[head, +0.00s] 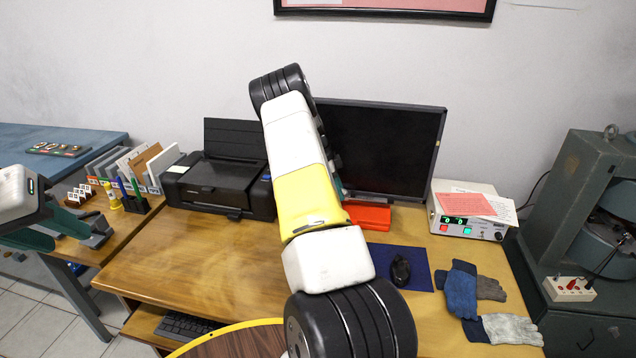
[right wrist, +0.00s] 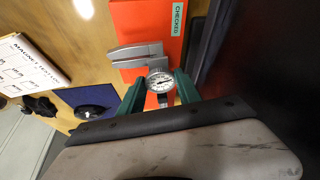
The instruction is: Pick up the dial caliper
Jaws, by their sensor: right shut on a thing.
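The dial caliper (right wrist: 158,83) shows in the right wrist view, with a round white dial and grey metal jaws (right wrist: 138,56). My right gripper (right wrist: 160,92) has its green fingers on either side of the dial and is shut on the caliper. Behind the caliper is a red case (right wrist: 148,28) with a "CHECKED" label; I cannot tell whether the two touch. The red case also shows in the head view (head: 368,216), where my right arm hides the caliper and right gripper. My left gripper (head: 98,232) is at the far left, its fingers apart and empty.
The monitor (head: 390,150) stands behind the red case and the printer (head: 225,180) to its left. A blue mat (head: 415,275) with a black mouse, gloves (head: 475,290) and a power supply (head: 465,212) are to the right. The desk's left middle is clear.

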